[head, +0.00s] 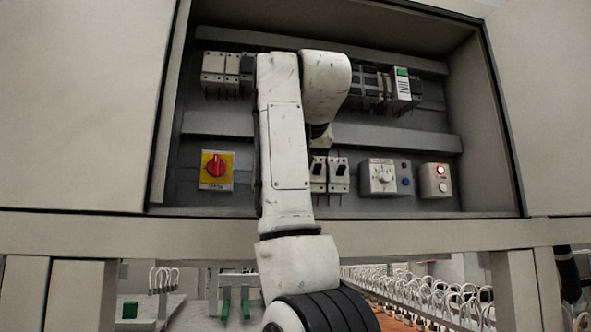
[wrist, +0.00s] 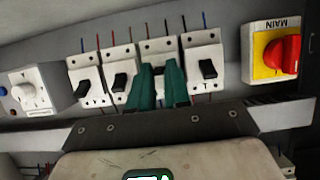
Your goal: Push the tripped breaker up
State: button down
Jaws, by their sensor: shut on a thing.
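In the wrist view a row of white breakers with black levers crosses the panel: one at the left (wrist: 85,80), one beside it (wrist: 120,66), one in the middle (wrist: 160,52), and one at the right (wrist: 205,56). My gripper (wrist: 160,72) has its two teal fingers at the middle breaker, shut on its lever, which is mostly hidden between them. The levers of the other breakers show free of the fingers. In the head view two breakers (head: 339,173) show right of my arm, which hides the gripper and the other breakers.
A red rotary switch on a yellow plate (head: 216,169) sits left of the breakers in the head view. A dial box (head: 384,178) and a box with a lit red lamp (head: 435,180) sit to the right. The cabinet's side walls and lower frame (head: 180,224) enclose the panel.

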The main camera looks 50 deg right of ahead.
jog(key=shift+w+d+r+g+y, duration=0.1)
jog(key=shift+r+g+y, duration=0.3)
jog(key=shift+g, duration=0.3)
jog(key=shift+w+r+g+y, duration=0.1)
jog(key=shift+r+g+y, duration=0.2)
jog(key=shift+g+y, duration=0.3)
jog(key=shift+r, duration=0.1)
jog(key=c, duration=1.1)
grip_release()
jog(key=shift+g, duration=0.3)
